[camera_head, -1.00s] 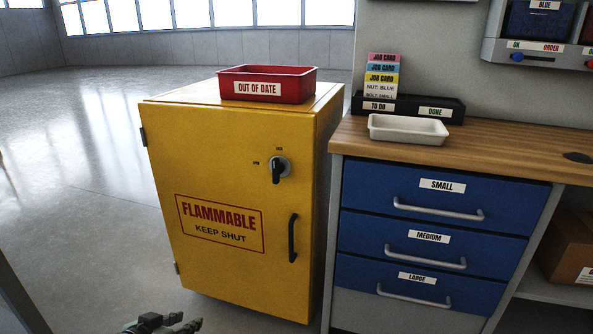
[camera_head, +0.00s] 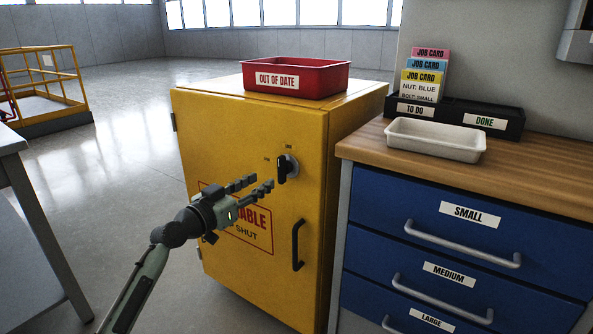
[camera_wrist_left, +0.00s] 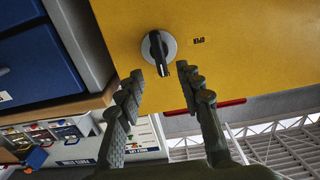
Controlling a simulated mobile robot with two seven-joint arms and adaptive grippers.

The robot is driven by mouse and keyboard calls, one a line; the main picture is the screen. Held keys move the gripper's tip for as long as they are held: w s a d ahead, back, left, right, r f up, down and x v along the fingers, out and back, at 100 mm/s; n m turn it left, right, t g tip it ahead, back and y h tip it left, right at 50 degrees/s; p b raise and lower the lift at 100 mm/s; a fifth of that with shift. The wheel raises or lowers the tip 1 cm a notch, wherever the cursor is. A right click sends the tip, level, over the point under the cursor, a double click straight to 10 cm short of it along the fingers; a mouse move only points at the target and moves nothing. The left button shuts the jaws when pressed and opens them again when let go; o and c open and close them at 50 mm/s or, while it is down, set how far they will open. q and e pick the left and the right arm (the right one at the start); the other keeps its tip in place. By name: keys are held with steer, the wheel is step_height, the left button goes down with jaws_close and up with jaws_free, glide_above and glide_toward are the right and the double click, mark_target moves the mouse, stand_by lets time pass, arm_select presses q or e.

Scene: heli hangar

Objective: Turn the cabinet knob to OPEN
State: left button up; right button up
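The yellow cabinet (camera_head: 215,130) stands left of the workbench with its door shut. Its knob (camera_head: 286,168) has a black grip on a round grey plate, and the grip stands close to upright. Small labels sit left of and above the knob, too small to read in the head view. In the left wrist view the knob (camera_wrist_left: 160,48) shows ahead, with an upside-down OPEN label (camera_wrist_left: 198,40) to its right. My left gripper (camera_head: 262,182) is open, just left of the knob in the head view. In the wrist view its fingers (camera_wrist_left: 160,72) are apart and short of the knob. My right gripper is not in view.
A black door handle (camera_head: 298,245) is below the knob. A red OUT OF DATE tray (camera_head: 322,82) sits on the cabinet. The workbench (camera_head: 545,165) with blue drawers (camera_head: 400,210) is close on the right. A grey table edge (camera_head: 12,140) is at left. Open floor lies between.

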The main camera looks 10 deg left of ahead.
mark_target(279, 168)
arm_select(q)
steer(key=x, duration=0.8)
steer(key=shift+d+r, duration=0.15)
steer(key=shift+r, duration=0.25)
jaws_close()
